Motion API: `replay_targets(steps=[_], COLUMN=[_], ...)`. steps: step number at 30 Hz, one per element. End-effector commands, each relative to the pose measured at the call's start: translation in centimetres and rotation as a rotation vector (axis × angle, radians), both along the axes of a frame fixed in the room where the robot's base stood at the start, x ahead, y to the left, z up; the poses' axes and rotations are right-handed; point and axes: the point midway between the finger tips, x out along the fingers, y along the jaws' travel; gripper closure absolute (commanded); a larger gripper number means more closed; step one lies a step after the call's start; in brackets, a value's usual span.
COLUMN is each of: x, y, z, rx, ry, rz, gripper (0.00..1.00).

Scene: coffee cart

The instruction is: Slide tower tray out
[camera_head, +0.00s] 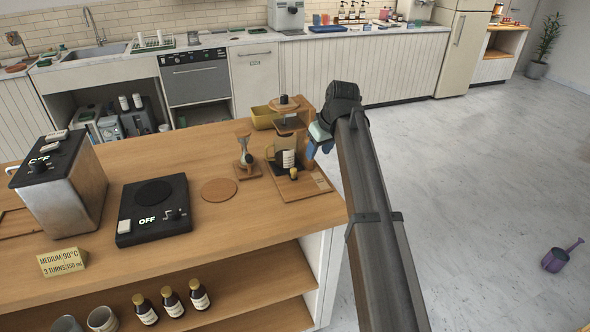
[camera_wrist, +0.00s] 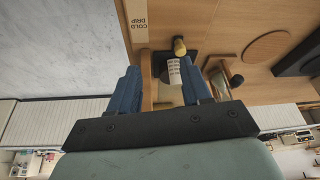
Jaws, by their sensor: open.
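The wooden cold drip tower (camera_head: 284,124) stands near the right end of the wooden counter, with a dark labelled vessel (camera_head: 285,158) in it. A flat wooden base piece (camera_head: 310,187) extends from its front, and a small yellow-ended knob (camera_head: 293,173) sits low at the vessel. I cannot tell which part slides as the tray. In the wrist view the knob (camera_wrist: 180,46) and vessel label (camera_wrist: 174,72) show beyond the fingers. My gripper (camera_head: 316,150) is open beside the tower's right side, its blue fingers (camera_wrist: 160,85) apart. The gripper hides part of the tower.
A small wooden stand (camera_head: 246,166) and round coaster (camera_head: 219,190) are left of the tower. A black hot plate (camera_head: 154,208) and metal box (camera_head: 62,176) stand farther left. A yellow bin (camera_head: 265,117) is behind. The floor on the right is mostly clear.

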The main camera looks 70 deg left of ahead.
Motion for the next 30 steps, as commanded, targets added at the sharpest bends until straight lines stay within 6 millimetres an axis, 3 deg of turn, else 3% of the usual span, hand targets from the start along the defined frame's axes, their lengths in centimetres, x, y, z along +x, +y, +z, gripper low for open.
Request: replay_targets(steps=[1,4,10,30], x=[-1.4,-3.0,-3.8,-4.7], y=[0.9,1.5,2.1,6.0], z=[0.8,1.7,1.2,-8.6], rx=[0.005,0.01,0.012,0.011], ry=[-0.002,-0.003,-0.003,-0.003], rz=[0.023,0.049,0.061,0.06], gripper=[0.52,0.52,0.52,0.52])
